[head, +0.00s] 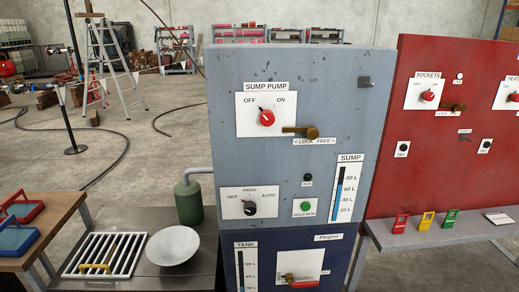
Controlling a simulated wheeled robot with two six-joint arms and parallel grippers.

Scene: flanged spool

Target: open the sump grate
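The sump grate (118,256) is a set of pale parallel bars in a frame at the lower left. It lies flat in a metal-topped bench, and a yellow handle (101,267) sits across its front part. The grate looks closed. The grey SUMP PUMP panel (300,75) stands to its right, with a red knob (267,118) between OFF and ON markings. A brass lever (301,132) points left above the LOCK FREE label. A SUMP gauge (338,200) shows a blue column. Neither of my grippers is in view.
A white round dish (173,247) sits right of the grate, with a green cylinder (188,202) behind it. A wooden table (45,232) with red and blue trays is at left. A blue TANK panel (262,258) and red cabinet (400,150) stand right.

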